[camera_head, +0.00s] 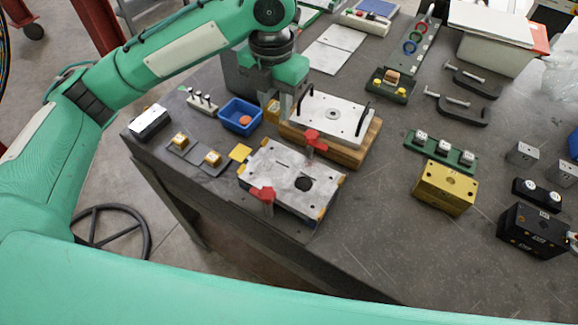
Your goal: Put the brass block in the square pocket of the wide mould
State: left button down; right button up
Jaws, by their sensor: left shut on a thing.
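My left gripper (283,103) comes down from the upper left, behind the light metal plate on a wooden base. It is shut on a small brass block (271,111), which shows beside its fingers near the blue bin; the fingertips are partly hidden. My right gripper is not in view.
The metal plate (325,106) with black handles stands right beside the gripper. A blue bin (240,108) is to its left. Brass-topped pieces sit on a dark tray (197,153). A yellow block (445,187) and green rack (440,153) stand right.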

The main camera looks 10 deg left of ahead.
pick_arm(q)
notch_tip(320, 180, down, 14)
jog(key=shift+p, duration=1.25)
notch_tip(320, 180, down, 4)
jog(key=shift+a+f+p, duration=0.1)
jog(key=shift+f+p, duration=0.05)
jog(key=shift+p, duration=0.3)
jog(key=shift+f, duration=0.1)
jog(key=c, duration=1.1)
grip_release()
jog(key=shift+o, duration=0.2)
notch_tip(320, 180, up, 12)
jog(key=b, duration=0.3)
